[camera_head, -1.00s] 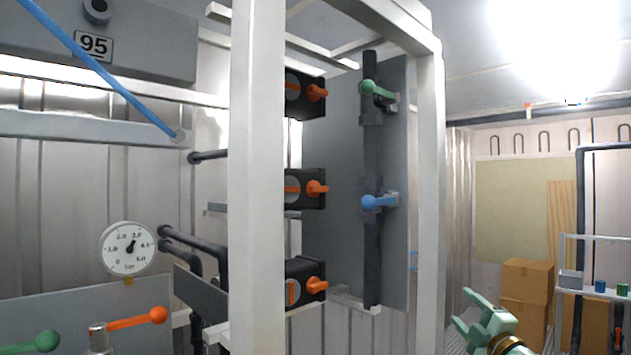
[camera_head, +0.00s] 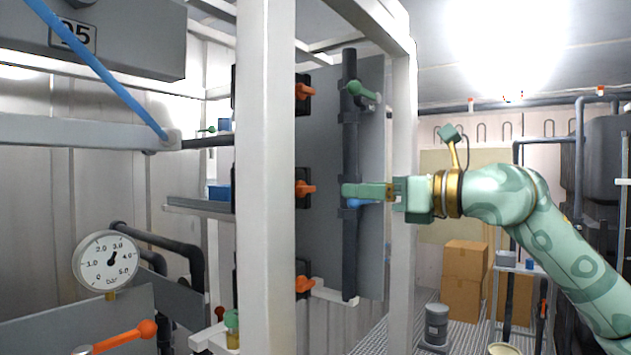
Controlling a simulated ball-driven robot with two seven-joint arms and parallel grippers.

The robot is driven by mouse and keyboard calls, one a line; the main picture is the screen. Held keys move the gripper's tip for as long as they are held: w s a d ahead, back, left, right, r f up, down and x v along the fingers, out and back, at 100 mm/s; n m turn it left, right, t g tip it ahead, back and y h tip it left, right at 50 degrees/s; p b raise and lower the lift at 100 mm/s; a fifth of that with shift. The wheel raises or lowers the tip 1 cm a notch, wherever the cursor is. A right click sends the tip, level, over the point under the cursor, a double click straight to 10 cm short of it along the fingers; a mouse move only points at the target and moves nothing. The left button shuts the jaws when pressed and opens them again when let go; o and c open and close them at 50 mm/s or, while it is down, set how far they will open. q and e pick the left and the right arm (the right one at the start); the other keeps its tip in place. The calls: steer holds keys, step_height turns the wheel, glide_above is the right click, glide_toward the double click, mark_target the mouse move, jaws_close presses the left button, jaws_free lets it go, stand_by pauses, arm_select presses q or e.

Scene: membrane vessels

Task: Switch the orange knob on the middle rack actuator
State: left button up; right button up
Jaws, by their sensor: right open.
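The middle rack actuator (camera_head: 301,201) is a black box on the rack, partly hidden by the white front post. Its orange knob (camera_head: 306,188) sticks out to the right. Similar actuators with orange knobs sit above (camera_head: 306,91) and below (camera_head: 305,284). My right gripper (camera_head: 345,190) comes in from the right with its fingers pointing left, level with the middle knob. A visible gap separates the fingertips from the knob in the picture. The gripper is open, seen edge-on, with nothing visible between its fingers. My left gripper is out of view.
A dark vertical pipe (camera_head: 350,130) carries a green-handled valve (camera_head: 360,90) and a blue-handled one (camera_head: 358,204), partly covered by my right gripper. White rack posts (camera_head: 266,180) (camera_head: 403,120) stand left and right. A gauge (camera_head: 108,262) is at left.

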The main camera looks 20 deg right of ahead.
mark_target(310, 187)
steer(key=p+x, duration=0.2)
steer(key=x, duration=0.8)
steer(key=shift+w, duration=0.1)
steer(key=shift+w+a, duration=0.25)
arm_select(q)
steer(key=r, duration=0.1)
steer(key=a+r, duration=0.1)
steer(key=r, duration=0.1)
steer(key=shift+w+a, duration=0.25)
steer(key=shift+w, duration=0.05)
arm_select(e)
steer(key=shift+d+f, duration=0.1)
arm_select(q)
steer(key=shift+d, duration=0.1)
arm_select(e)
steer(key=c, duration=1)
